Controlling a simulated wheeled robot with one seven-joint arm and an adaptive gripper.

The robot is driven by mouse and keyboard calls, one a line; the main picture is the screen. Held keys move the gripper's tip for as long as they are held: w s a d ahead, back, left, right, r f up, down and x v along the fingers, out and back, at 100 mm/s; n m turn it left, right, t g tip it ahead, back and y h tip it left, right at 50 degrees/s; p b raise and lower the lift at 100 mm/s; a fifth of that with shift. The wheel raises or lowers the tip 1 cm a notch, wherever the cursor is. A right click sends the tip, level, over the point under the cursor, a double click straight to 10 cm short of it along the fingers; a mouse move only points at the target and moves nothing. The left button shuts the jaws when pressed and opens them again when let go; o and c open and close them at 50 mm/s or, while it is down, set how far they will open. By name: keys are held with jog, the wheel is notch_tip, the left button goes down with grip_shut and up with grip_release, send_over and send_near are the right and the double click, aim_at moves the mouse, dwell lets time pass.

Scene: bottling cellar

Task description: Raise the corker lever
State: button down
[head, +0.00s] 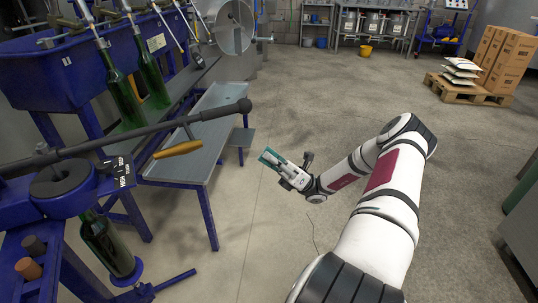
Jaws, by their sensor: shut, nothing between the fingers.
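The corker (62,184) is a blue floor-standing frame with a dark round head, at the left of the head view. Its lever (120,139) is a long dark grey bar, sloping slightly up to the right and ending in a black knob. An orange-brown handle (178,150) shows just below the bar, by a short dark rod. A green bottle (106,243) stands under the corker head on a blue round rest. My gripper (269,159), with teal fingers, is shut and empty. In the picture it is right of the knob and slightly lower, apart from the lever.
A grey-topped bench (205,135) with blue legs stands behind the lever. A blue filler (50,72) with green bottles (124,98) is at back left. Two corks (29,267) sit by the corker. A pallet (465,91) with boxes is at far right. The middle floor is clear.

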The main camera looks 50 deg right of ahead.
jog(key=w+a+r+b, duration=0.2)
jog(key=a+r, duration=0.1)
jog(key=r, duration=0.6)
jog(key=shift+w+a, duration=0.35)
jog(key=shift+w, duration=0.05)
jog(key=shift+r, duration=0.15)
